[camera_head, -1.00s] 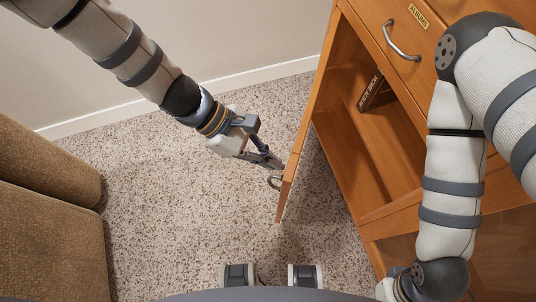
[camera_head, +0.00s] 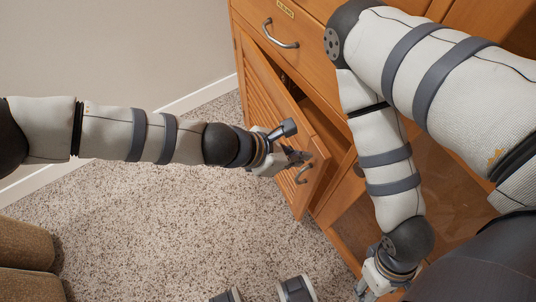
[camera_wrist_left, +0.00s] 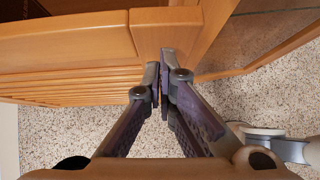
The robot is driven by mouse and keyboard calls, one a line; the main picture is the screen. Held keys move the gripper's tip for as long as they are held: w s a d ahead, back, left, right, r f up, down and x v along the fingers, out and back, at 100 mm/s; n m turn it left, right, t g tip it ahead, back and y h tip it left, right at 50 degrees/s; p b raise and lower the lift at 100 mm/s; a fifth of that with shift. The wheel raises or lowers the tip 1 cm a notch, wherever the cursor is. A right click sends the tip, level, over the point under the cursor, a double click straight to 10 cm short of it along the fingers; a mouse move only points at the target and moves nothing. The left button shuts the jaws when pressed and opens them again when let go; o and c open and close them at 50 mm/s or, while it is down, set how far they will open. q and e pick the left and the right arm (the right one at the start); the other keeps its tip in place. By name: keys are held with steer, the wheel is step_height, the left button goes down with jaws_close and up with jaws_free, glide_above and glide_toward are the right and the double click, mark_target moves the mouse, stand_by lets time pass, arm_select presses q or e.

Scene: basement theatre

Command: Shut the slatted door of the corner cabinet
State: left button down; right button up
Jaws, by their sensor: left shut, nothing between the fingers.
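The slatted door (camera_head: 268,98) of the wooden corner cabinet (camera_head: 318,72) stands partly open, with a narrowed gap to the dark inside along its right edge.
A labelled drawer with a metal handle (camera_head: 280,36) is above the door. Glass-fronted cabinet parts lie to the right, behind my right arm. A brown upholstered seat (camera_head: 25,240) is at lower left. Speckled carpet (camera_head: 180,230) is clear in front of the door.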

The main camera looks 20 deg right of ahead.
mark_target(323, 143)
arm_select(q)
steer(key=d+n+t, duration=0.1)
steer(key=d, duration=0.2)
steer(key=d+n, duration=0.1)
steer(key=d, duration=0.3)
steer(key=shift+w+d+t, duration=0.15)
steer(key=shift+w+t, duration=0.05)
steer(key=shift+t, duration=0.2)
steer(key=shift+d, duration=0.25)
steer(key=shift+d+r, duration=0.15)
steer(key=shift+r, duration=0.1)
arm_select(e)
steer(key=shift+w+a+r, duration=0.1)
steer(key=shift+a+r, duration=0.15)
steer(key=shift+a, duration=0.05)
